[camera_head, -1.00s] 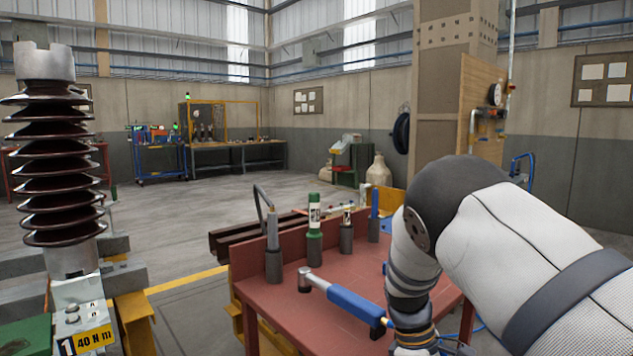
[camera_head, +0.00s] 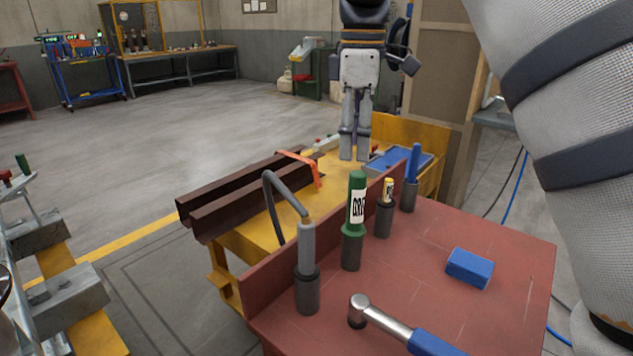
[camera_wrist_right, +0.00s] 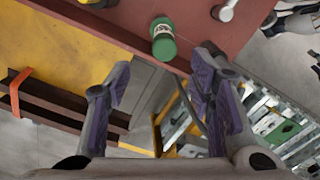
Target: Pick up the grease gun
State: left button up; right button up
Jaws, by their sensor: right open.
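The green cylinder with a white label starting "GRE" (camera_head: 357,205), which I take for the grease gun, stands upright in a dark holder along the red table's back edge. It also shows in the right wrist view (camera_wrist_right: 163,44), seen from above, near the top centre. My right gripper (camera_wrist_right: 160,82) is open and empty, its purple-padded fingers spread to either side below the green cylinder in that view and apart from it. In the head view only my right arm shows. My left gripper is not in view.
Beside it on the red table (camera_head: 510,235) stand a grey tool with a black hose (camera_head: 306,255), a small yellow-labelled tool (camera_head: 388,190) and a blue-handled tool (camera_head: 413,165). A blue block (camera_head: 469,267) and a blue-handled hammer-like tool (camera_head: 385,322) lie in front. Brown beams (camera_head: 245,190) lie behind.

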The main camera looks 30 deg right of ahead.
aim_at(356, 199)
jog(key=shift+f, duration=0.25)
jog(key=f, duration=0.1)
jog(key=s+f, duration=0.1)
jog(key=f, duration=0.1)
jog(key=shift+s+f, duration=0.15)
jog(key=shift+f, duration=0.1)
notch_tip(356, 199, down, 8)
jog(key=shift+r, duration=0.2)
jog(key=shift+w, duration=0.2)
grip_shut()
